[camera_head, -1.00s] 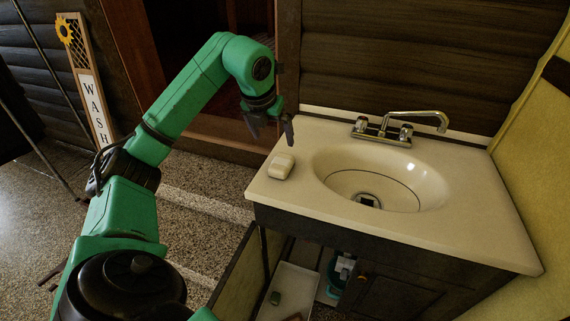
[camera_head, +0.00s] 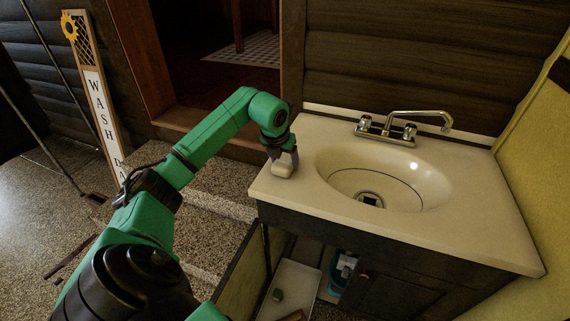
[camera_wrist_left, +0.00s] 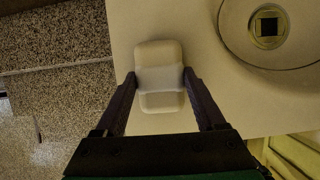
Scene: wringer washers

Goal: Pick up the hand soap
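The hand soap (camera_head: 282,170) is a pale, rounded bar on the left part of the sink counter (camera_head: 292,194). My left gripper (camera_head: 285,157) is right above it, pointing down, and its fingers partly cover the soap. In the left wrist view, the soap (camera_wrist_left: 160,86) lies between the two dark fingers of the left gripper (camera_wrist_left: 159,76), one at each side. The fingers are apart, close to the soap's sides; whether they touch it is hard to tell. The soap appears to rest on the counter. My right gripper is not in view.
The sink basin (camera_head: 390,178) is right of the soap, with a chrome faucet (camera_head: 405,122) behind it. A wooden wall rises behind the counter. Below, an open cabinet door (camera_head: 243,277) stands out to the left. The counter's left edge is near the soap.

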